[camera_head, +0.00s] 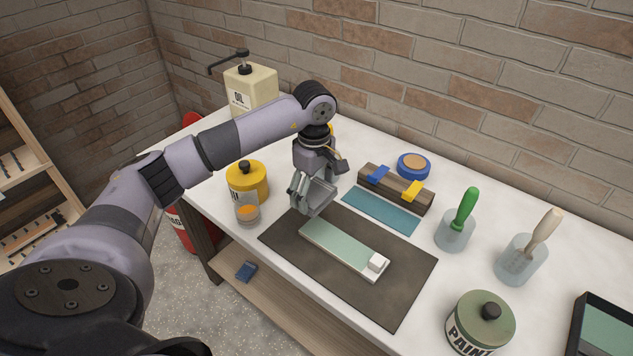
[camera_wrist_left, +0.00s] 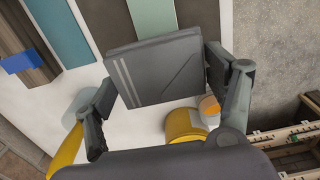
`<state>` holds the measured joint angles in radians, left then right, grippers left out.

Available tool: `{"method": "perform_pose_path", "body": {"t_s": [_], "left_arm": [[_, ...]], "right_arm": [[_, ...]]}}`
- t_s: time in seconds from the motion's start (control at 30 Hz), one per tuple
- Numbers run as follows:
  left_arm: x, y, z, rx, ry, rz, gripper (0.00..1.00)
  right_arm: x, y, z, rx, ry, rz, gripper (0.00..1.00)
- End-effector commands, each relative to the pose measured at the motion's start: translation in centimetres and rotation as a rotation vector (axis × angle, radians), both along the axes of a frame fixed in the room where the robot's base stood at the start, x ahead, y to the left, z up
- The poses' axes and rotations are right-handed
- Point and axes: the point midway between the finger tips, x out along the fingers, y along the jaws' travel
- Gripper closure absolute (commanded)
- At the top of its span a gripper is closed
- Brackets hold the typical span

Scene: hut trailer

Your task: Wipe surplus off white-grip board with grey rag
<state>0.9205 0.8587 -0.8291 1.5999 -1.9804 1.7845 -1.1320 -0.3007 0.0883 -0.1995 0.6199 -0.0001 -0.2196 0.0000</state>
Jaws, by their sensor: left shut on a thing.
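The board with a white grip (camera_head: 335,245) lies on a dark mat (camera_head: 400,290), its pale green face up and its white grip (camera_head: 378,262) at the right end. In the left wrist view part of the board (camera_wrist_left: 152,18) shows beyond the rag. My left gripper (camera_head: 314,192) is shut on the folded grey rag (camera_wrist_left: 158,70), which has pale stripes. In the head view the gripper is near the mat's back left corner, close to the board's left end. I cannot tell whether the rag touches anything below. My right gripper is out of view.
A yellow tin (camera_head: 248,180) and a small orange-topped jar (camera_head: 247,209) stand left of the gripper. Behind the mat are a teal strip (camera_head: 380,209) and a wooden block with clips (camera_head: 395,190). Brush cups (camera_head: 455,232) and a paint tin (camera_head: 480,322) stand to the right.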

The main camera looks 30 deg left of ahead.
Motion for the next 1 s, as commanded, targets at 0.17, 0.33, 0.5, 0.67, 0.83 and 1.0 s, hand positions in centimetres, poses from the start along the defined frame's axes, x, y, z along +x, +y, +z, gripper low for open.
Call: {"method": "perform_pose_path", "body": {"t_s": [0.17, 0.33, 0.5, 0.67, 0.83, 1.0], "left_arm": [[-0.1, 0.1, -0.6, 0.000, 0.001, 0.005, 0.45], [-0.1, 0.0, -2.1, 0.000, 0.002, 0.004, 0.45], [-0.1, 0.0, -4.6, -0.001, 0.003, 0.004, 0.45], [-0.1, 0.1, -7.3, 0.000, 0.002, 0.004, 0.45], [0.0, 0.1, -8.9, 0.001, 0.000, 0.004, 0.45], [0.0, 0.1, -9.0, 0.000, -0.001, 0.004, 0.45]], "right_arm": [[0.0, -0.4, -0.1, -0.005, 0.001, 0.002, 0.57], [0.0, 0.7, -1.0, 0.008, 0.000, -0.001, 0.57], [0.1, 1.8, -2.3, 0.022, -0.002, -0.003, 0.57], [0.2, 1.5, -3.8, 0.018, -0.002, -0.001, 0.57], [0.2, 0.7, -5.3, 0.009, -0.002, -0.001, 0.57], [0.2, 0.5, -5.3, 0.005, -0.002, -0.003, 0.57]]}}
